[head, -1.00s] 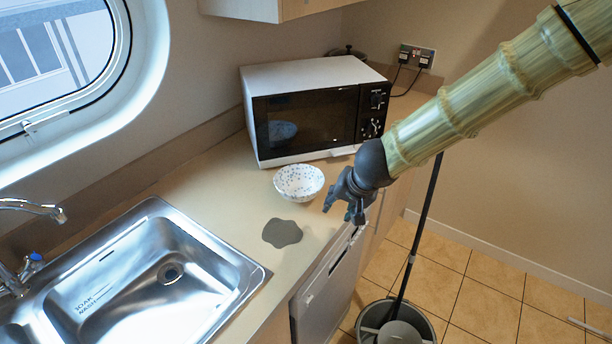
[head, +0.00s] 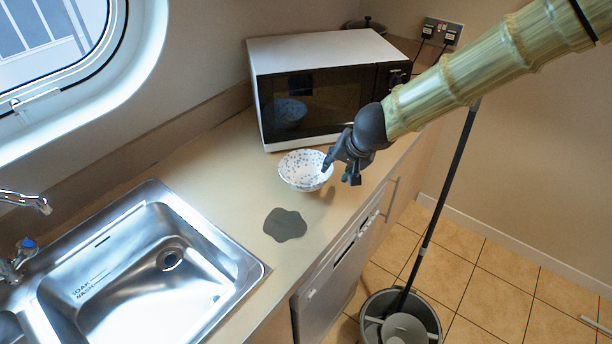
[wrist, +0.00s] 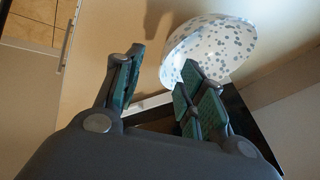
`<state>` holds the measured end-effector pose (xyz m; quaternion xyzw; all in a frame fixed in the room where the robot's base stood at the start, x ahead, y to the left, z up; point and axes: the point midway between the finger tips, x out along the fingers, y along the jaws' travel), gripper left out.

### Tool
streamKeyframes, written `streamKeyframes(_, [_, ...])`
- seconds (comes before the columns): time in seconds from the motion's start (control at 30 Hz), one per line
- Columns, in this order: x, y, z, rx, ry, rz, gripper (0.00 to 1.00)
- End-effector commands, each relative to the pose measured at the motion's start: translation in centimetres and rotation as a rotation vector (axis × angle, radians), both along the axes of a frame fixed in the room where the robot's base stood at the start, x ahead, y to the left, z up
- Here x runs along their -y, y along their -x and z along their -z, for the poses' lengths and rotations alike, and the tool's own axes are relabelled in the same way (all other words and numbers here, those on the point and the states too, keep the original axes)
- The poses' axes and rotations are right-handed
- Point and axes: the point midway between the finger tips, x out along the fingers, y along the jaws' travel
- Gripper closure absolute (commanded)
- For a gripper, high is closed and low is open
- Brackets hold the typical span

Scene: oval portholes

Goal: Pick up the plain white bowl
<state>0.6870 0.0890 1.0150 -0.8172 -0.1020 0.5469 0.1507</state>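The only bowl in view is white with blue-grey speckles, not plain. This speckled bowl (head: 303,172) stands upright on the counter in front of the microwave. It also shows at the upper right of the wrist view (wrist: 222,40). My gripper (head: 340,173) is at the bowl's right rim, fingers apart and holding nothing. In the wrist view my gripper (wrist: 160,85) has one finger overlapping the bowl's near rim and the other over bare counter. I cannot tell whether the finger touches the bowl.
The microwave (head: 325,95) stands close behind the bowl. A dark grey flat patch (head: 285,225) lies on the counter in front. The steel sink (head: 150,265) is at left. Beyond the counter's right edge, a bucket (head: 400,320) with a long-handled mop stands on the tiled floor.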

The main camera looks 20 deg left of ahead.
Motion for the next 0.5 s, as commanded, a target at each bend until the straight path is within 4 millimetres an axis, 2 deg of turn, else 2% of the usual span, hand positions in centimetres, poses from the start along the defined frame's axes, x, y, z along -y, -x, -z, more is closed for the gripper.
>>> streamKeyframes(0.17, [-0.4,-0.1,0.6,-0.001,0.0,-0.001,0.6])
streamKeyframes(0.5, [-2.3,-0.7,3.5,-0.002,0.0,-0.004,0.6])
